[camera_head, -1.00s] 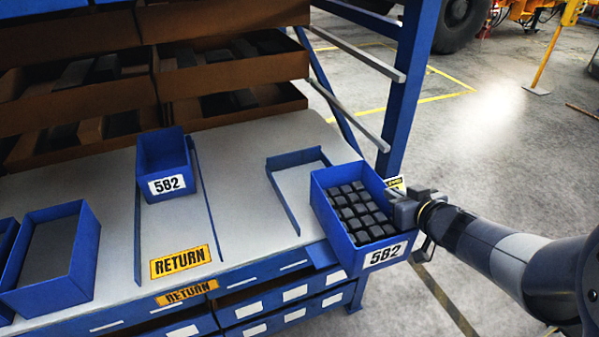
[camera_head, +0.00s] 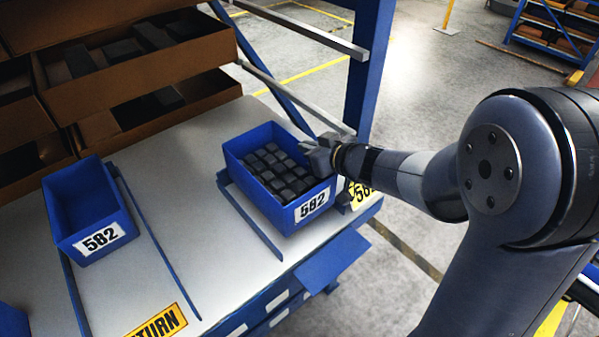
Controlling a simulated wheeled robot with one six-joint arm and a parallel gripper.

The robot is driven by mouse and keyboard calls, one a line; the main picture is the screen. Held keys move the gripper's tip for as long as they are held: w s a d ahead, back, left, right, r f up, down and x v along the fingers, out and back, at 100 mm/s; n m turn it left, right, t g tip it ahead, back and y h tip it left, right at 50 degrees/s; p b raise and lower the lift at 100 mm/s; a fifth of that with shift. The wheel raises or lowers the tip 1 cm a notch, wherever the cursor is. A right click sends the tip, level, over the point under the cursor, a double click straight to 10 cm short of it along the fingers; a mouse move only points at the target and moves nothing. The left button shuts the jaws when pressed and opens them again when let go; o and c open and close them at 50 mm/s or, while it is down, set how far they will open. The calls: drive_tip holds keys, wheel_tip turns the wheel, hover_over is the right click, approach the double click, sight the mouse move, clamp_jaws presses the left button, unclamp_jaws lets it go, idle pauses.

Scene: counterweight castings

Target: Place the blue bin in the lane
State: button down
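The blue bin (camera_head: 282,204) is filled with dark block castings and has a 582 label on its front. It is upright over the back part of the right-hand lane, whose left blue rail (camera_head: 252,222) runs beside it. I cannot tell whether its base rests on the pale shelf or is slightly above it. My gripper (camera_head: 320,154) is at the bin's right wall and appears shut on its rim; the fingertips are partly hard to make out. The lane's right side is hidden by the bin and my arm.
A blue upright post (camera_head: 368,75) and grey bars stand behind my gripper. Brown trays (camera_head: 140,75) fill the rack behind.

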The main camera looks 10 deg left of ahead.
drive_tip(key=shift+f+b, duration=0.55)
drive_tip(key=shift+f, duration=1.95)
drive_tip(key=shift+f, duration=0.2)
drive_tip(key=c, duration=1.6)
unclamp_jaws()
drive_tip(key=shift+c, duration=0.2)
drive_tip(key=shift+r, duration=0.1)
drive_tip(key=shift+s+d+r, duration=0.15)
drive_tip(key=shift+d, duration=0.05)
drive_tip(key=p+v, duration=0.1)
drive_tip(key=v, duration=1)
drive_tip(key=shift+s, duration=0.25)
drive_tip(key=shift+d, duration=0.15)
